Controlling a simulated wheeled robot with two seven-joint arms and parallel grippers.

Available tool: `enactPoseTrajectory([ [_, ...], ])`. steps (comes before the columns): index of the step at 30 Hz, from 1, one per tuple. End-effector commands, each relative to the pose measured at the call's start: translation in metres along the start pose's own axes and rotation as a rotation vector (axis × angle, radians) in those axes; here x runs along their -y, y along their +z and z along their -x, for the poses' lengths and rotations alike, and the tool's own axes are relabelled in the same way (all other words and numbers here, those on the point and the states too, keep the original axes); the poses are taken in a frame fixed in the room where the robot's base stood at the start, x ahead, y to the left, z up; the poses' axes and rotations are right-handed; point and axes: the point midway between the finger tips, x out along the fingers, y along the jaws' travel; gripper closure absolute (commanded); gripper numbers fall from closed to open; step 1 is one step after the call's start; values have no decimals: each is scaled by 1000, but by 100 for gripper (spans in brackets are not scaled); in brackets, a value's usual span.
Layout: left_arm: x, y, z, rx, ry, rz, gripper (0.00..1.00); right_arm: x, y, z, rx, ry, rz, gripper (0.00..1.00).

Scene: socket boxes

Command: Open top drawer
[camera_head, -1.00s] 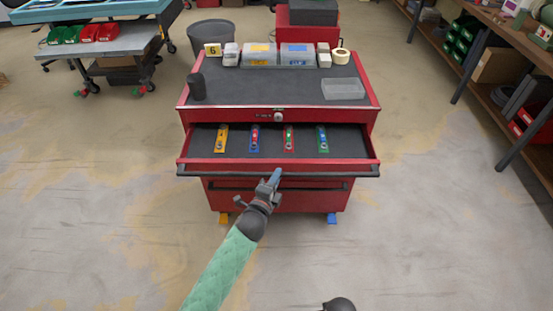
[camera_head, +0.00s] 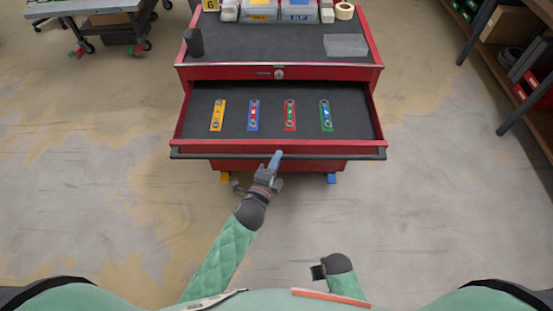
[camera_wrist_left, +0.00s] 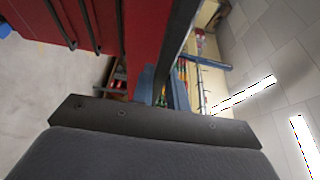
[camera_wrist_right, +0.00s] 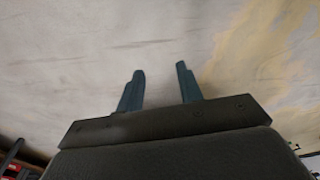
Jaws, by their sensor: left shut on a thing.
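The red tool cabinet (camera_head: 225,73) stands in front of me. Its top drawer (camera_head: 355,147) is pulled well out. Inside the drawer lie a yellow (camera_head: 217,115), a blue (camera_head: 253,115), a red (camera_head: 290,115) and a green (camera_head: 326,115) strip tool. My left gripper (camera_head: 276,158) is at the middle of the dark drawer handle (camera_head: 330,154), shut on it. In the left wrist view its blue fingers (camera_wrist_left: 162,85) are at the dark handle bar (camera_wrist_left: 180,40). My right gripper (camera_wrist_right: 160,88) is open and empty above the floor; in the head view it is low, right of centre.
On the cabinet top are a black cup (camera_head: 194,42), a clear tray (camera_head: 346,45), bins and a tape roll (camera_head: 344,11). A cart (camera_head: 90,8) stands at back left and a shelf bench (camera_head: 505,45) at right. The floor between me and the cabinet is clear.

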Motion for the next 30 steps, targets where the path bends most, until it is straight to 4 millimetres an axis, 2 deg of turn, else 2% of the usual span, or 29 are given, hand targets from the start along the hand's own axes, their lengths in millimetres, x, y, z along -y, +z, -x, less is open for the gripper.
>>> enactPoseTrajectory([
  [2,-1,0,0,1,2,0,100,0,0,0,0,0,0,64],
  [3,-1,0,0,1,2,0,77,0,0,0,0,0,0,64],
  [5,-1,0,0,1,2,0,65,0,0,0,0,1,0,64],
  [6,-1,0,0,1,2,0,63,0,0,0,0,1,0,64],
  [14,-1,0,0,0,1,0,63,-1,0,0,1,1,1,64],
  [19,-3,0,10,0,2,0,63,-1,0,1,5,1,2,64],
  [21,-3,0,18,0,2,0,63,0,-6,20,-4,0,2,64],
  [30,-3,0,58,0,2,1,63,7,-20,71,-10,-9,1,64],
])
